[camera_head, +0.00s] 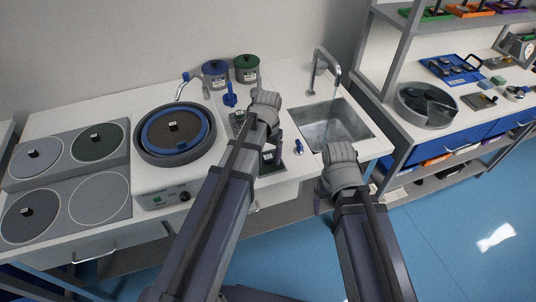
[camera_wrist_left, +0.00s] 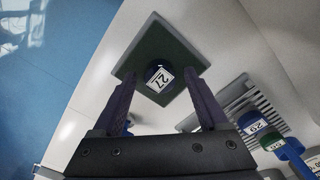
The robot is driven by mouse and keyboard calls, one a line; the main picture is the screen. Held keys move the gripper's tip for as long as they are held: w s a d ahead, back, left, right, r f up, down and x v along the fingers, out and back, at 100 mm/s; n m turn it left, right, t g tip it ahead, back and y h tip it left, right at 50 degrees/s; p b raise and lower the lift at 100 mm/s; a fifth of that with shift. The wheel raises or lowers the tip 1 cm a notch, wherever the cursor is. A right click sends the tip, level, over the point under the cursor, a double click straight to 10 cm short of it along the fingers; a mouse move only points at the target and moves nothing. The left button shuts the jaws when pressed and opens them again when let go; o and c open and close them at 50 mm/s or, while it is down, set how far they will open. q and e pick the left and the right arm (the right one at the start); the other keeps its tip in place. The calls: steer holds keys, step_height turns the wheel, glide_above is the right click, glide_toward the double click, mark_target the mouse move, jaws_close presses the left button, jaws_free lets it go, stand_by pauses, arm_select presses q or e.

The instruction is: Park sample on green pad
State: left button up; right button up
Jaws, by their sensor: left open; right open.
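The sample (camera_wrist_left: 158,79), a small dark-blue cylinder with a white label reading 27, stands on the green pad (camera_wrist_left: 152,46) in the left wrist view. The pad is square with a grey edge and lies on the white counter. My left gripper (camera_wrist_left: 160,88) is open, with one finger on each side of the sample and a gap to it. In the head view, my left gripper (camera_head: 271,155) is low over the counter left of the sink and covers most of the pad. My right gripper (camera_head: 325,190) is in front of the sink, mostly hidden by its own wrist.
A polishing wheel (camera_head: 174,132) is to the left, the sink (camera_head: 330,125) to the right. Two lidded jars (camera_head: 246,70) stand behind.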

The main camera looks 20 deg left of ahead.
mark_target(268, 157)
arm_select(q)
steer(key=shift+r, duration=0.1)
step_height(268, 157, up, 12)
steer(key=p, duration=1.2)
steer(key=s+d+m+y, duration=0.1)
steer(key=s+d, duration=0.9)
steer(key=s, duration=0.4)
steer(key=shift+s+d+r+m, duration=0.15)
steer(key=shift+d+m, duration=0.1)
steer(key=shift+m, duration=0.05)
arm_select(e)
step_height(268, 157, up, 12)
steer(key=shift+r, duration=0.15)
arm_select(q)
steer(key=shift+a, duration=0.1)
arm_select(e)
steer(key=shift+a, duration=0.1)
